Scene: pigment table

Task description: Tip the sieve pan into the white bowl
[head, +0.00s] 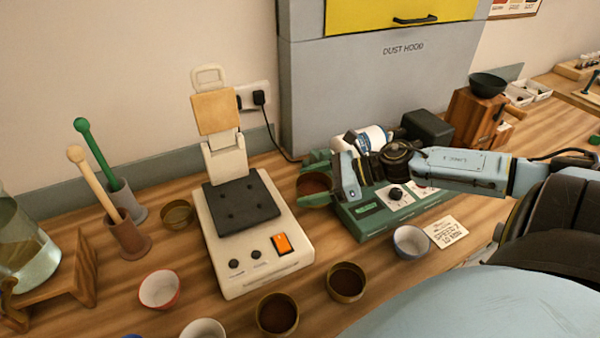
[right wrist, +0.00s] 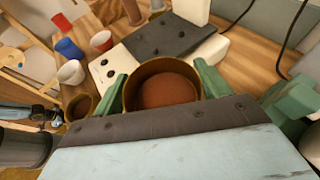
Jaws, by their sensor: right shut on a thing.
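My right gripper (head: 316,174) is shut on a brass pan (head: 312,190), which it holds in front of the green machine. In the right wrist view, the pan (right wrist: 130,92) sits between the green fingers and holds red-brown powder. I cannot tell any mesh in it. The pan looks about level. A white bowl (head: 203,330) stands at the bottom edge of the head view, partly cut off; what looks like it also shows in the right wrist view (right wrist: 72,72). A pale grey-white bowl (head: 411,243) stands right of the pan. My left gripper is not seen.
A white hot-plate device (head: 262,268) stands left of the held pan. Brass pans (head: 278,315) (head: 346,284) and a red-rimmed bowl (head: 160,292) stand in front. The green machine (head: 390,212), a card (head: 446,232) and the dust hood (head: 370,90) are at right and behind.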

